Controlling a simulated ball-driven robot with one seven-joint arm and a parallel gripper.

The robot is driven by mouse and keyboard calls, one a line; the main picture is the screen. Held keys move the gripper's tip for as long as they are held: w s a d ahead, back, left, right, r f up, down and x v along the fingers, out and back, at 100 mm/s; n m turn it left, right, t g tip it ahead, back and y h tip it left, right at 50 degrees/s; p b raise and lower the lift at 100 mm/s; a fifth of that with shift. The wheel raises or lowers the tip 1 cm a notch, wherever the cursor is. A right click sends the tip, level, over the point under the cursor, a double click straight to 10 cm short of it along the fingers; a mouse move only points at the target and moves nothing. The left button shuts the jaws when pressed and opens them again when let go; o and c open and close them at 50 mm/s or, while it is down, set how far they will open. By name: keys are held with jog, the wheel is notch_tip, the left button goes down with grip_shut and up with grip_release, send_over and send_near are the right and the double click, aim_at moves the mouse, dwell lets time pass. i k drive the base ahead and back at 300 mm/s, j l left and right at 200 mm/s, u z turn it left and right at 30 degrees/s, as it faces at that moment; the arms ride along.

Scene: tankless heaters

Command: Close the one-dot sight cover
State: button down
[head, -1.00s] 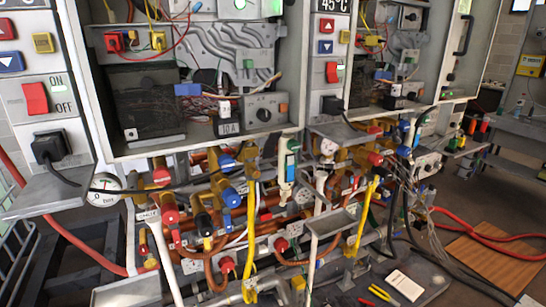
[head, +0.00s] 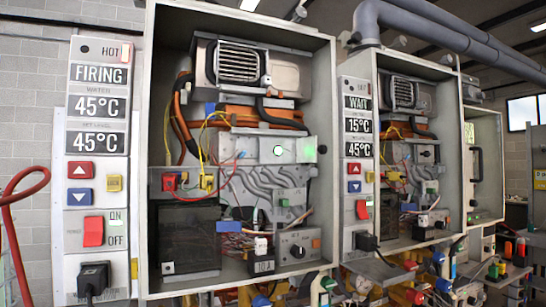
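I see no cover that I can surely name as the one-dot sight cover; dot marks are too small to read. In the nearer open heater cabinet (head: 327,190), a pale metal plate carries a round sight window (head: 278,151) with a green glow. No cover lies over that window. Below it on the left, a dark glossy panel (head: 185,235) has a small white tag at its lower left corner. A second open heater (head: 410,170) stands to the right, its small parts hard to make out. My gripper is not in view.
Left of the nearer cabinet, a control panel (head: 98,150) reads FIRING and 45°C, with a red rocker switch (head: 93,231) and a black plug (head: 93,279). Pipes and valves (head: 400,292) crowd below. A thick grey pipe (head: 440,30) crosses above; a red hose (head: 20,190) hangs at left.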

aim_at(306, 148)
jog(key=i+l+u, duration=0.1)
jog(key=u, duration=0.25)
jog(key=l+u, duration=0.6)
jog(key=u, duration=0.15)
jog(key=l+u, duration=0.15)
jog(key=l, duration=0.5)
jog(key=l+u, duration=0.15)
jog(key=l, duration=0.55)
jog(key=k+l+u, duration=0.15)
jog(key=l, duration=0.5)
jog(key=l+u, duration=0.15)
jog(key=l, duration=0.5)
jog(key=k+l, duration=0.1)
jog(key=l, duration=0.75)
jog(key=k, duration=0.05)
